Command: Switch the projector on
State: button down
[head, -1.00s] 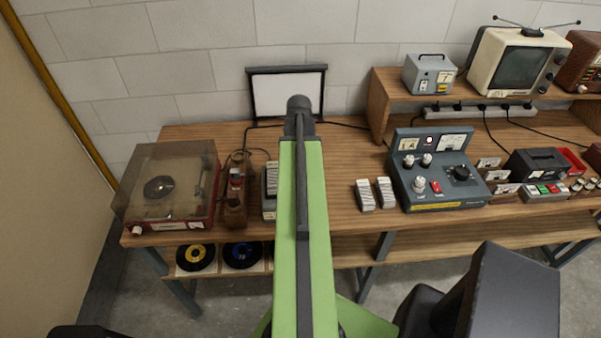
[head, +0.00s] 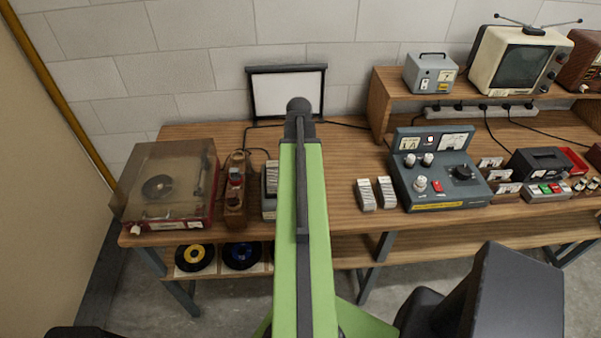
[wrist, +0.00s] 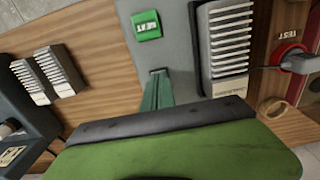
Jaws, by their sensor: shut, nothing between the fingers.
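The projector (head: 270,187) appears to be the grey vented unit on the bench, mostly hidden behind my arm in the head view. In the wrist view the grey projector body (wrist: 176,45) carries a green rocker switch (wrist: 146,25) with small pale lettering. Its vented grey block (wrist: 228,50) stands to the right of the switch. My gripper (wrist: 158,75) is shut and empty, its narrow green tip over the grey body just below the switch in the picture. I cannot tell whether the tip touches it. In the head view my arm hides the gripper.
A pale screen (head: 286,92) stands at the wall. A covered record player (head: 165,190) and a brown wooden unit (head: 235,190) are left. Two vented blocks (head: 376,194) and a control console (head: 438,180) are right. A plug in a red ring marked TEST (wrist: 290,57) is close right.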

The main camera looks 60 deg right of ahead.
notch_tip(320, 180, up, 7)
jog(key=p, duration=0.7)
dwell(0.5)
jog(key=w+a+n, duration=0.4)
jog(key=w+a, duration=0.7)
jog(key=a, duration=0.6)
jog(key=w+a+n, duration=0.4)
jog(key=w+a, duration=0.7)
jog(key=a, duration=0.5)
jog(key=w+a+n, duration=0.2)
jog(key=a+n, duration=0.1)
jog(key=a, duration=1.4)
notch_tip(320, 180, down, 9)
jog(key=s+b, duration=0.2)
jog(key=b, duration=0.7)
jog(key=shift+s+d, duration=0.25)
jog(key=shift+d, duration=0.05)
